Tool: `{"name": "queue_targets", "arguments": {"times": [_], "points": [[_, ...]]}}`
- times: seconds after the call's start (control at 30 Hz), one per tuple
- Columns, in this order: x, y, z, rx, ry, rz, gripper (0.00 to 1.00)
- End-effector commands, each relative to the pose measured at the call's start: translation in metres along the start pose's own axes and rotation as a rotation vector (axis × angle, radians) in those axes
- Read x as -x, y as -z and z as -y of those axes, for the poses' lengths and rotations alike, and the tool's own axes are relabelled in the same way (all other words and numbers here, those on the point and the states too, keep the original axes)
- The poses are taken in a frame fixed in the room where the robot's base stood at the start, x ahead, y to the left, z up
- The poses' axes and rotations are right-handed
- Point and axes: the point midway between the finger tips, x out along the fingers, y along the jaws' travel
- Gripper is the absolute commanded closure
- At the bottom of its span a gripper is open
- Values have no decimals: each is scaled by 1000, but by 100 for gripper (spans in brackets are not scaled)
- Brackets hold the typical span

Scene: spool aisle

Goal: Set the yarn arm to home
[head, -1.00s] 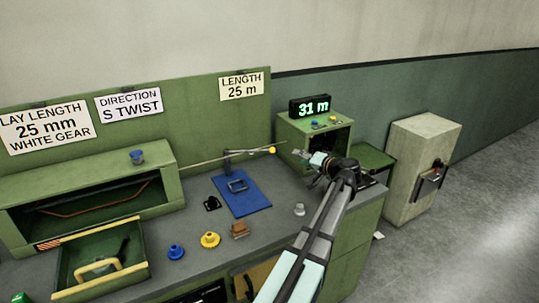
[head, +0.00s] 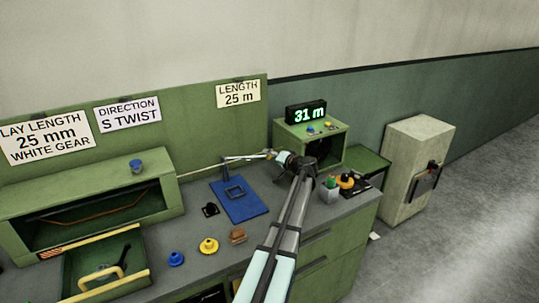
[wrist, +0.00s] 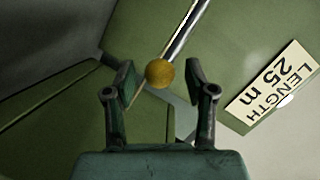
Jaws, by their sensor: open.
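The yarn arm (head: 245,158) is a thin metal rod over the back of the bench, with a yellow ball at its right end. In the wrist view its rod (wrist: 185,30) runs from the top edge down to the ball (wrist: 159,72). My gripper (wrist: 160,80) is open, with one finger on each side of the ball. Gaps show between the ball and both fingers. In the head view my gripper (head: 272,155) is at the rod's right end and mostly hides the ball.
A blue mat (head: 240,205) lies below the yarn arm. A green box (head: 330,147) with a "31 m" display (head: 306,112) stands to the right. A grey pot (head: 330,191) is near my arm. The open drawer (head: 105,265) is at left. A blue knob (head: 176,259) and yellow gear (head: 209,246) sit on the bench.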

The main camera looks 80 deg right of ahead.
Motion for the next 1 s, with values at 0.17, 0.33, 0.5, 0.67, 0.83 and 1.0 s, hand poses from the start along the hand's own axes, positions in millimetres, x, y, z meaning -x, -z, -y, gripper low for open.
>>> {"name": "queue_targets", "arguments": {"times": [0.17, 0.33, 0.5, 0.67, 0.83, 1.0], "points": [[-10, 0, 0, 0, 0, 0, 45], [-11, -1, 0, 0, -1, 0, 45], [-10, 0, 0, 0, 0, 0, 66], [-10, -1, 0, 0, -1, 0, 100], [-10, -2, -1, 1, -4, -2, 100], [-5, -9, 0, -5, -21, -25, 100]]}}
